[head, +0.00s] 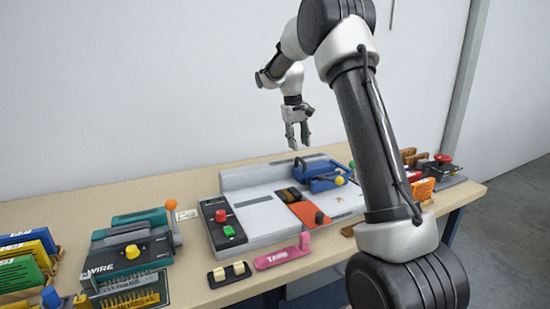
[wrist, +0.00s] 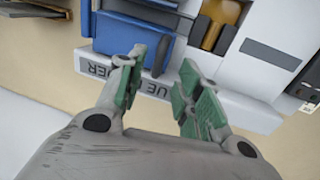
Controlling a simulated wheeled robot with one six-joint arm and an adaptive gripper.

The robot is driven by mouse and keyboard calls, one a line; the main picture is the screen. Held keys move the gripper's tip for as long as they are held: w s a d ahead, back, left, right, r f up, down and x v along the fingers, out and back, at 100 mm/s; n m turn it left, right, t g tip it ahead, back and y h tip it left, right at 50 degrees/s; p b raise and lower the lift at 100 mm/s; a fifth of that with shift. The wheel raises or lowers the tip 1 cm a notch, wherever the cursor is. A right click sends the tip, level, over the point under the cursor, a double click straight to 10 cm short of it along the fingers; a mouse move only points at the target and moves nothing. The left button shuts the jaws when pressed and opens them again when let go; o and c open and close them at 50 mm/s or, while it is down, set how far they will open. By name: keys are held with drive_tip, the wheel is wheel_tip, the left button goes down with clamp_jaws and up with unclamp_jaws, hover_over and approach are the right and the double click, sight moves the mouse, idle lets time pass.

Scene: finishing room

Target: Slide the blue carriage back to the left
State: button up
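The blue carriage (head: 322,174) sits at the right part of a grey machine bed (head: 262,213) on the bench, with a black handle on top and a yellow knob at its front. In the wrist view the blue carriage (wrist: 136,38) fills the upper left, partly cut off by the frame edge. My gripper (head: 297,146) hangs above and slightly behind the carriage, pointing down. In the wrist view my gripper (wrist: 158,88) has its green-padded fingers apart with nothing between them. Part of the bed's right end is hidden behind my arm.
The machine has a panel with red and green buttons (head: 225,225) at its left and an orange plate (head: 305,214) in front. A pink tool (head: 283,254) and a two-switch block (head: 229,272) lie before it. A teal wire machine (head: 127,250) stands left. A red stop button (head: 443,158) is far right.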

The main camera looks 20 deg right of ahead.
sight(300, 159)
drive_tip(key=f, duration=0.4)
drive_tip(key=d+f, duration=0.1)
drive_tip(key=f, duration=0.1)
drive_tip(key=shift+w, duration=0.3)
clamp_jaws()
